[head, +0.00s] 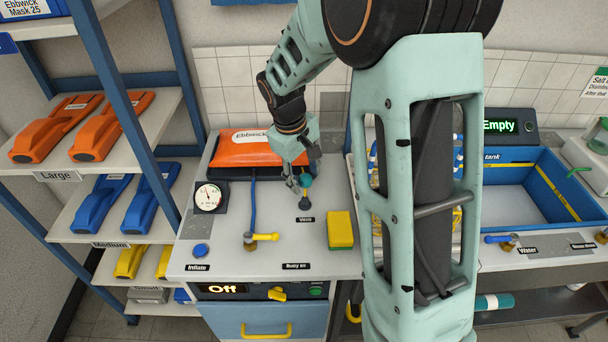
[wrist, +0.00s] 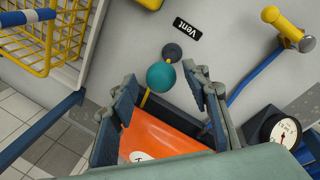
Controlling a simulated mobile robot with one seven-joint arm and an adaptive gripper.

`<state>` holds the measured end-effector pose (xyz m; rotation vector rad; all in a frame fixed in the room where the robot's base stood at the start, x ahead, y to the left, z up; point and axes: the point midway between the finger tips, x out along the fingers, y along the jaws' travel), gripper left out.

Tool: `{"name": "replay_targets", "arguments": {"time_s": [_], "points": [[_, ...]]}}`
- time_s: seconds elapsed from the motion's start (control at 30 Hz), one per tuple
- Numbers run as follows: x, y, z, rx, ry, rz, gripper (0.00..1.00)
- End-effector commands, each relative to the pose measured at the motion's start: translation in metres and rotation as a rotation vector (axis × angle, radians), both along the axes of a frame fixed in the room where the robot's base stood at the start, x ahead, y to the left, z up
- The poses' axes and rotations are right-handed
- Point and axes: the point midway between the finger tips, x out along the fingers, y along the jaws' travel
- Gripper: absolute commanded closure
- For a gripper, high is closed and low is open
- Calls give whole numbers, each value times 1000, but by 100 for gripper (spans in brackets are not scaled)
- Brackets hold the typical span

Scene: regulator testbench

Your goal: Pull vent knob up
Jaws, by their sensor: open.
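The vent knob is a teal ball (wrist: 161,76) in the wrist view, by a dark round base (wrist: 172,52) and the "Vent" label (wrist: 187,29). In the head view the knob (head: 306,178) stands on the bench above its dark base, partly hidden by my gripper. My gripper (head: 299,182) points down at the knob from above. In the wrist view its two fingers are spread, one on each side of the ball, with gaps showing on both sides. I cannot tell whether the fingertips are level with the ball or above it.
An orange Ebbwick bag (head: 245,148) lies behind the knob. A pressure gauge (head: 209,197) and a yellow-handled valve (head: 262,237) are to the left. A yellow-green sponge (head: 341,230) lies to the right. A yellow wire basket (wrist: 50,40) shows in the wrist view.

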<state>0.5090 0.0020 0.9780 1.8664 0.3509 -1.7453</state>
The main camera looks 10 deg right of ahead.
Motion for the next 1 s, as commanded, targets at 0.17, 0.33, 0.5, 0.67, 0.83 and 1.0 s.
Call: {"name": "replay_targets", "arguments": {"time_s": [0.17, 0.33, 0.5, 0.67, 0.83, 1.0], "points": [[0, 1, 4, 0, 0, 0, 57], [-3, 5, 29, 1, -5, 0, 57], [-7, 12, 66, 1, -5, 0, 57], [-11, 18, 95, 1, -4, 1, 57], [-13, 21, 113, 0, -2, 1, 57], [-14, 22, 117, 0, 0, 1, 57]]}}
